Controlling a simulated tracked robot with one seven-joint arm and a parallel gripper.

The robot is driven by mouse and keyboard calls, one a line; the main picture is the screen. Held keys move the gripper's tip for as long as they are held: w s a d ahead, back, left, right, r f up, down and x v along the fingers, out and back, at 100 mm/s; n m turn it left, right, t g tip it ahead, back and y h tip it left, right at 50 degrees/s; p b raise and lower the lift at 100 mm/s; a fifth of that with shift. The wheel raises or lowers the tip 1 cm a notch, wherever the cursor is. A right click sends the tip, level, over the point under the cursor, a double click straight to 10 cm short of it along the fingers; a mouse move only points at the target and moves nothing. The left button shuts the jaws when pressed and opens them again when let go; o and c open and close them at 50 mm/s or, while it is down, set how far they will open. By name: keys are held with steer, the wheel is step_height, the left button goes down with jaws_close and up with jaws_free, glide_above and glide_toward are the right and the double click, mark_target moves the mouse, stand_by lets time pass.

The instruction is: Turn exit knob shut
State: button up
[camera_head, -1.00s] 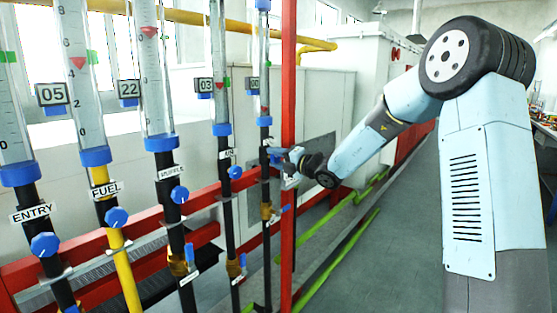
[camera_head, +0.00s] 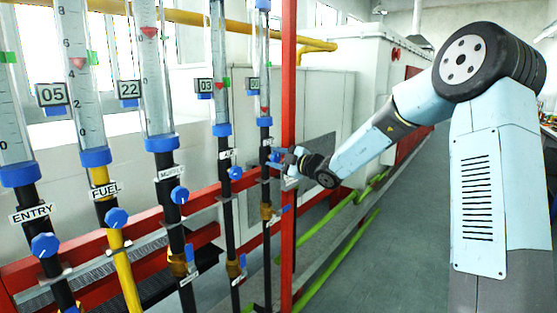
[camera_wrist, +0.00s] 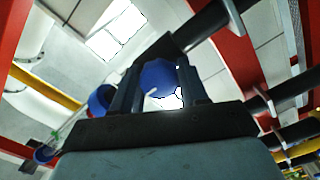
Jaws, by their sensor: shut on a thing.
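The exit knob (camera_wrist: 158,77) is a blue round knob, seen between the two dark fingers of my gripper (camera_wrist: 160,88) in the wrist view. The fingers are shut on it, one on each side. In the head view my gripper (camera_head: 284,158) is at the rightmost pipe, beside the red post, below a small white label (camera_head: 267,142). There the knob is mostly hidden by my gripper. The rightmost tube (camera_head: 264,95) rises above it, with a small number display (camera_head: 253,85) whose digits I cannot read surely.
The entry knob (camera_head: 44,245), fuel knob (camera_head: 116,217), muffle knob (camera_head: 180,194) and another blue knob (camera_head: 235,172) line the pipes to the left. A red post (camera_head: 288,230) stands close to my gripper. The floor on the right is clear.

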steer(key=shift+s+a+f+m, duration=0.1)
steer(key=shift+a+f+m, duration=0.1)
steer(key=shift+m, duration=0.2)
steer(key=o, duration=0.8)
steer(key=shift+o, duration=1.3)
steer(key=shift+d+r, duration=0.1)
steer(key=shift+d, duration=0.1)
steer(key=v, duration=1.3)
steer(key=shift+s+d, duration=0.15)
steer(key=shift+d, duration=0.05)
